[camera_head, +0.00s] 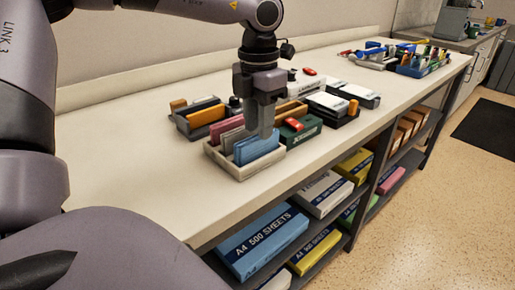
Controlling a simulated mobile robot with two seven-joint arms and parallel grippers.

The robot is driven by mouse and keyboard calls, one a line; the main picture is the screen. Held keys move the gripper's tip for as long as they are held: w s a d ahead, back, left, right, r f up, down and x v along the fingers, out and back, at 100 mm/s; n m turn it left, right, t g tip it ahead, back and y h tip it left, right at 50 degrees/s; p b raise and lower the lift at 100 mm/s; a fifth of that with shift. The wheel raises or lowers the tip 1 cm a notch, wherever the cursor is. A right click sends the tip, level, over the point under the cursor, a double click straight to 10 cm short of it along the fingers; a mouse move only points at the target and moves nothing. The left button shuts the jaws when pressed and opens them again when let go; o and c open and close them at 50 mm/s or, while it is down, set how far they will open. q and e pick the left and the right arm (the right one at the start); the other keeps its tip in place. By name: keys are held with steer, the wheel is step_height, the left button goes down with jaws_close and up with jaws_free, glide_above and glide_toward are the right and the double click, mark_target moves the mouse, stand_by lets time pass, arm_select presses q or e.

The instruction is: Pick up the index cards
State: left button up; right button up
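A pale open box (237,172) on the long counter holds upright card-like blocks. Among them are a blue one (257,150), a pink one (226,128) and a grey one between them. I cannot tell for certain which are the index cards. My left gripper (263,132) points down over this box, its fingertips at the top of the blue and grey blocks. The fingers partly cover the blocks behind, and I cannot tell whether they are open or shut, or touching a block. My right gripper is out of view.
A dark tray (183,124) with an orange block stands close at the left, and a green box (300,134) close at the right. White-topped boxes (357,96) and a blue bin (421,70) stand farther along. The counter's front strip (180,205) is bare. Paper packs (262,240) fill the shelf below.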

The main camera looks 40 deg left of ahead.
mark_target(257, 136)
arm_select(q)
step_height(257, 136, down, 4)
steer(key=shift+s+a+r, duration=0.1)
jaws_close()
steer(key=shift+r, duration=0.15)
